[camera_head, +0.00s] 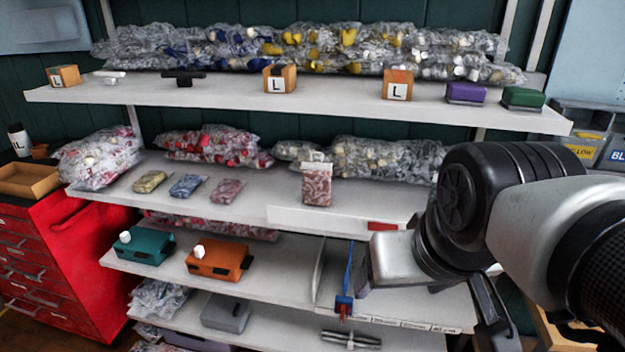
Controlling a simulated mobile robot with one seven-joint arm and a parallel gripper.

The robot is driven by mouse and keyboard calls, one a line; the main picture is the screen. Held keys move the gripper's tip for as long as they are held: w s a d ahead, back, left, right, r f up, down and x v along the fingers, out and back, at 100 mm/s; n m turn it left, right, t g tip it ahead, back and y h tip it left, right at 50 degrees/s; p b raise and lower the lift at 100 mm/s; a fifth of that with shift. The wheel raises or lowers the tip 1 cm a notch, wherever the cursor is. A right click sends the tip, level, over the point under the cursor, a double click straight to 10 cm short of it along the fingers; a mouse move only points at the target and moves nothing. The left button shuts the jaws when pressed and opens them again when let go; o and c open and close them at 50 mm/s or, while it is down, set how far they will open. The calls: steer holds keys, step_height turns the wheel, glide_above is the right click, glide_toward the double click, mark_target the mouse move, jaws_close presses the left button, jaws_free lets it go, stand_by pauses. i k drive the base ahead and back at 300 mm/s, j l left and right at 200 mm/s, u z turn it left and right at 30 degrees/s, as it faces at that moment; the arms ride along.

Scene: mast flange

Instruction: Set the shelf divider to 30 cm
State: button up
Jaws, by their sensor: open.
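The shelf divider (344,303) is a thin upright blue plate with a blue block and a red tip at the front edge of the third shelf down. It stands near the left end of a white scale strip (400,323) with small printed centimetre marks, too small to read surely. My gripper (366,278) is open, just right of the divider and above the shelf. Its fingers are mostly hidden by the hand, and I cannot tell whether they touch the divider. My arm hides the right part of this shelf.
A pale upright panel (318,268) stands left of the divider. Orange (219,260) and teal (143,246) boxes sit further left. The shelf above (240,199) overhangs and has a white strip with a red tag (382,226). A metal clamp-like part (350,340) lies below.

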mark_target(349, 301)
steer(key=i+l+u, duration=0.1)
steer(key=l+u, duration=0.25)
steer(key=l, duration=0.25)
steer(key=l+u, duration=0.35)
steer(key=l, duration=0.25)
